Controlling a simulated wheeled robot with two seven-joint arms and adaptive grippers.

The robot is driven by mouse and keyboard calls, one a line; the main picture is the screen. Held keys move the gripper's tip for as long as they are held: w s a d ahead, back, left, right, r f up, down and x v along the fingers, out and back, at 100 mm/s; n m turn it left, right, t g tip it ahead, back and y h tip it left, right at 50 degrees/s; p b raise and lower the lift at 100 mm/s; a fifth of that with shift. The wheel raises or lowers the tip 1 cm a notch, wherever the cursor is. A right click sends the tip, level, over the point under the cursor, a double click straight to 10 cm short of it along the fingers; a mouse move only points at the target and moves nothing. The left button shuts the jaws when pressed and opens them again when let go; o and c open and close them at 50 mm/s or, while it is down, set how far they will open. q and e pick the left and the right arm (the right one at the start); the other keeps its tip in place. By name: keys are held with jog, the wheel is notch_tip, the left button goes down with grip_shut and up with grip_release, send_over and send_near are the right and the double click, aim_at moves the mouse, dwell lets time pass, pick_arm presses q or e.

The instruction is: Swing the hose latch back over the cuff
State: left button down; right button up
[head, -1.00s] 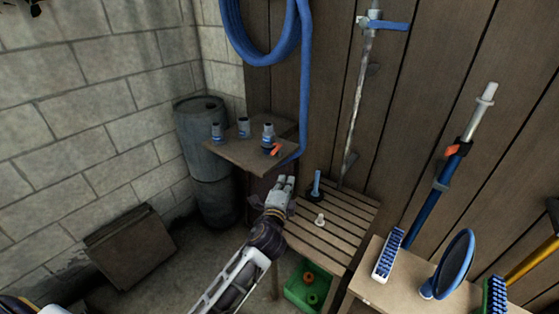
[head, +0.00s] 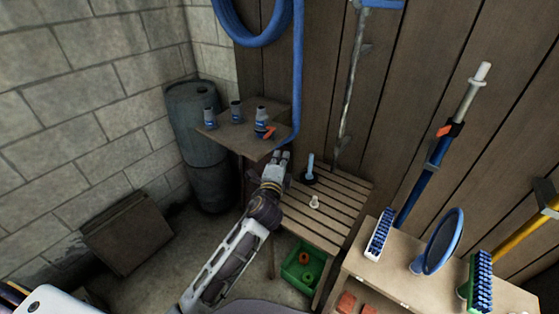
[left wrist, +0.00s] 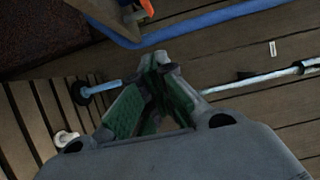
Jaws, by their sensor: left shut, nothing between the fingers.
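Several grey cuffs with blue bands stand on a small wooden corner shelf (head: 236,138). The rightmost cuff (head: 261,116) has an orange-red latch (head: 267,133) sticking out at its lower right, by the shelf's front edge. The latch (left wrist: 147,7) also shows at the top of the left wrist view, cut by the frame edge. My left gripper (head: 282,158) is shut and empty, just below and right of the latch and apart from it. Its closed fingertips (left wrist: 158,62) point toward the blue hose (left wrist: 215,17). My right gripper is out of view.
The blue hose (head: 298,75) hangs beside the shelf's right edge. A slatted bench (head: 335,212) below holds a blue-handled tool (head: 310,167) and a white knob (head: 314,202). A barrel (head: 205,180) stands left of the shelf. A green crate (head: 302,266) sits below the bench.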

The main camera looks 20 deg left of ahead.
aim_at(272, 133)
pick_arm(q)
jog(key=w+a+m+h+p, duration=0.1)
jog(key=w+a+h+p, duration=0.1)
jog(key=w+a+p, duration=0.2)
jog(key=w+a, duration=0.3)
jog(key=shift+w, duration=0.4)
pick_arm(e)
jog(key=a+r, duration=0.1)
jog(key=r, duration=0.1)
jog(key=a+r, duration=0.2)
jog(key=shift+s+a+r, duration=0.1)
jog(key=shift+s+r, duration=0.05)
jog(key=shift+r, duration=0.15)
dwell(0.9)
pick_arm(q)
jog(key=shift+a, duration=0.15)
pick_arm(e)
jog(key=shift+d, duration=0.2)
